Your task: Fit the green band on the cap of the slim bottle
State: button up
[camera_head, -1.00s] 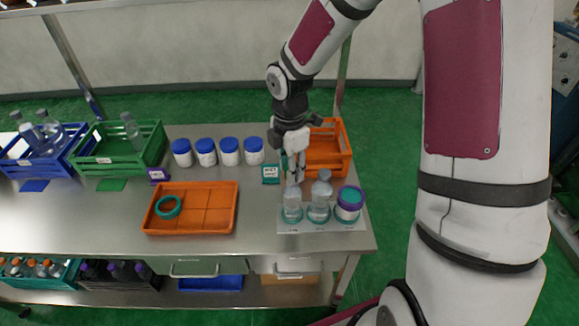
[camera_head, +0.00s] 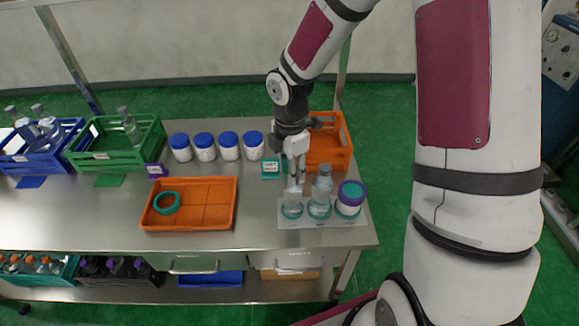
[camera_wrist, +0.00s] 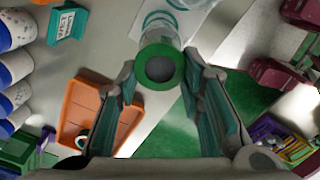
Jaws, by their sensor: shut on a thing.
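My gripper (camera_head: 295,186) points down over the slim bottle (camera_head: 291,209), the leftmost on the pale mat. In the wrist view, the fingertips (camera_wrist: 160,72) are shut on the green band (camera_wrist: 167,51) from both sides. The band rings a grey disc, the bottle's cap (camera_wrist: 160,69), seen from above. The clear bottle body shows just beyond the band. I cannot tell how far down on the cap the band sits. In the head view the fingers hide the cap and band.
A wider clear bottle (camera_head: 320,200) and a purple-lidded jar (camera_head: 349,201) stand close to the right. An orange tray (camera_head: 222,222) holds a teal ring (camera_head: 166,203). An orange crate (camera_head: 329,146) is behind. Several blue-lidded jars (camera_head: 229,146) stand at the back.

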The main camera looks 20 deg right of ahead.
jog(key=o, duration=1.2)
jog(key=shift+o, duration=0.2)
notch_tip(320, 180, up, 11)
jog(key=p, duration=0.4)
dwell(0.9)
dwell(0.4)
